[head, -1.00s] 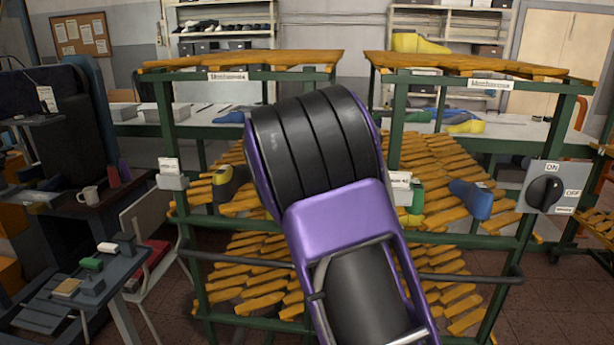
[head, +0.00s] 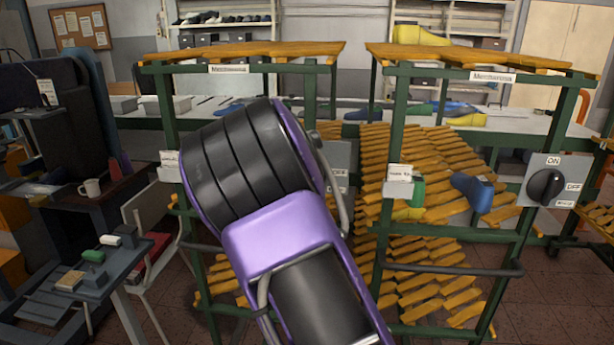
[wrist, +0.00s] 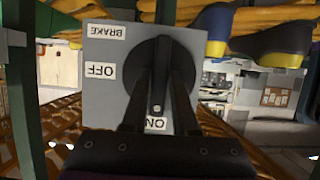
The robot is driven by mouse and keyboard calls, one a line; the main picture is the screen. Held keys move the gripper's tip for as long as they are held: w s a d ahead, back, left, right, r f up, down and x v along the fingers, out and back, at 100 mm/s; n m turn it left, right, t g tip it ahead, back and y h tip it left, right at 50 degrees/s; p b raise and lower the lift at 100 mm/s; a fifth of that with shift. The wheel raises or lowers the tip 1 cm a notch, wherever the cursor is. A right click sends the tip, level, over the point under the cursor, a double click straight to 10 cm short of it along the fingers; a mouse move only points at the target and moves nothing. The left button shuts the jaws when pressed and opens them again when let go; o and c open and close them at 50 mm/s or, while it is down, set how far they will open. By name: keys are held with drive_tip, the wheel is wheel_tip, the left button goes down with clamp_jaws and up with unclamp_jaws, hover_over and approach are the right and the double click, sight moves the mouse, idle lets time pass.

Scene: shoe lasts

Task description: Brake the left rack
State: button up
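The left rack (head: 275,69) is a green frame with orange wooden slats, largely hidden behind my arm. Its grey switch box (head: 341,152) shows just right of my arm, partly covered. In the wrist view, the switch plate (wrist: 100,45) appears upside down with BRAKE, OFF and ON labels. Its black knob (wrist: 157,50) has a white mark toward ON. My gripper (wrist: 161,75) has one dark finger on each side of the knob's handle. Whether the fingers press on it is unclear against the dark knob. My gripper is hidden in the head view.
The right rack (head: 482,76) stands beside it with its own switch box (head: 557,185), its knob and ON, OFF labels. A blue shoe last (head: 472,192) lies on its slats. A small table (head: 60,270) with blocks and a mug (head: 91,188) are at the left.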

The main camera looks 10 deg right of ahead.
drive_tip(key=o, duration=0.3)
drive_tip(key=shift+o, duration=0.2)
drive_tip(key=v, duration=1.7)
drive_tip(key=shift+r, duration=0.15)
drive_tip(key=shift+s, duration=0.15)
